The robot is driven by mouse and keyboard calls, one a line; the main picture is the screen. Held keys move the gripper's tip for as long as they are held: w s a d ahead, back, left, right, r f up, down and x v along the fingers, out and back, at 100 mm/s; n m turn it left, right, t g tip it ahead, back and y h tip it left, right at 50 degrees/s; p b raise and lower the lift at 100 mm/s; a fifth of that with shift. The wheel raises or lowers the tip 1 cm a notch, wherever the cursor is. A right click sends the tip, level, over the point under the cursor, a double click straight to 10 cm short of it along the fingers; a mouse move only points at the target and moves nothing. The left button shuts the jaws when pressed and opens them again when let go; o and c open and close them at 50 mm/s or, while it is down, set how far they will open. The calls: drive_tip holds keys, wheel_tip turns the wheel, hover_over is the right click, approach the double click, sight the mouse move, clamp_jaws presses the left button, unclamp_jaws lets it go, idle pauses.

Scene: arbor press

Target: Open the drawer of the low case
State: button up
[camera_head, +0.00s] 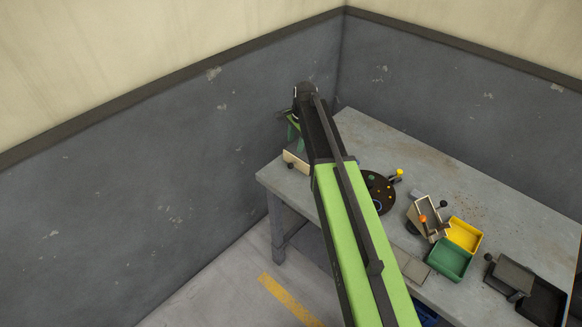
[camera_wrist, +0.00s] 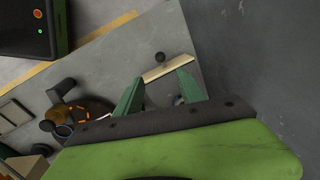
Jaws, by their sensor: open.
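The low case (camera_head: 296,159) stands at the far left corner of the grey bench, with a cream front and a small dark knob (camera_head: 290,166). My arm hides much of it. In the wrist view its cream front (camera_wrist: 168,68) shows as a narrow slanted strip, with the round black knob (camera_wrist: 160,57) on its far side. My gripper (camera_wrist: 160,77) is open, its two green fingers apart and pointing toward the strip. The knob is beyond the fingertips, not between them. In the head view, the green fingers (camera_head: 292,131) are just above the case, partly hidden. I cannot tell how far the drawer is out.
A dark round plate (camera_head: 377,190) with coloured pegs is right of my arm. Beyond it are a cream fixture with an orange knob (camera_head: 423,218), a yellow bin (camera_head: 464,235), a green bin (camera_head: 449,259) and a black device (camera_head: 512,277). The wall (camera_head: 240,130) rises close behind the case.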

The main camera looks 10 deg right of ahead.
sight(292, 165)
drive_tip(key=f+b, duration=0.4)
drive_tip(key=w+f+b, duration=0.1)
drive_tip(key=f+b, duration=0.3)
drive_tip(key=f, duration=0.1)
drive_tip(key=w+a+f+b, duration=0.1)
drive_tip(key=f+b, duration=0.4)
drive_tip(key=shift+w+a+f, duration=0.1)
drive_tip(key=shift+w+f, duration=0.15)
drive_tip(key=shift+r, duration=0.1)
clamp_jaws()
drive_tip(key=shift+s, duration=0.1)
idle(0.4)
